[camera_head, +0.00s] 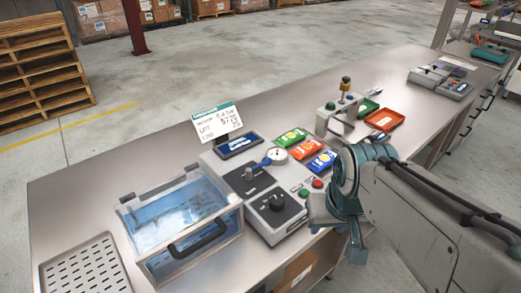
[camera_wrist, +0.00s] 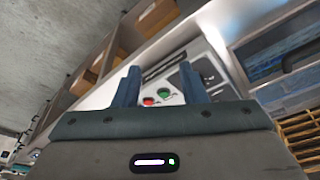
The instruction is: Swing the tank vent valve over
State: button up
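A blue lever (camera_head: 261,163), which looks like the vent valve, lies on the pale control unit (camera_head: 222,158) beside a round white gauge (camera_head: 276,155). I cannot be sure that it is the valve. The clear blue tank (camera_head: 180,215) with a black handle stands left of the unit. My gripper (camera_wrist: 160,78) is open and empty, its two blue fingers apart. It is at the unit's front right corner, away from the lever. Between the fingers, the wrist view shows a red button (camera_wrist: 149,101) and a green button (camera_wrist: 164,92). The lever is not clearly visible there.
A black dial panel (camera_head: 276,208) is at the unit's front. Coloured packets (camera_head: 290,138) lie behind the buttons. A price sign (camera_head: 219,121) stands at the back. A perforated tray (camera_head: 85,268) is at front left. The bench (camera_head: 110,170) is bare at back left.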

jog(key=shift+o, duration=0.4)
jog(key=w+a+r+m+p, duration=0.1)
jog(key=w+r, duration=0.1)
jog(key=w, duration=0.5)
jog(key=w+a+r+m+g+y+p, duration=0.1)
jog(key=w+r, duration=0.2)
jog(key=w, duration=0.5)
jog(key=shift+a+r+y, duration=0.15)
jog(key=shift+r+y, duration=0.1)
jog(key=shift+y, duration=0.05)
jog(key=m+g+p, duration=0.1)
jog(key=m+p, duration=0.1)
send_near(268, 158)
jog(key=f, duration=0.3)
jog(key=a+f+p, duration=0.1)
jog(key=f, duration=0.2)
jog(key=w+f+p, duration=0.1)
jog(key=f, duration=0.2)
jog(key=shift+a+f, duration=0.25)
jog(key=shift+a, duration=0.05)
grip_shut()
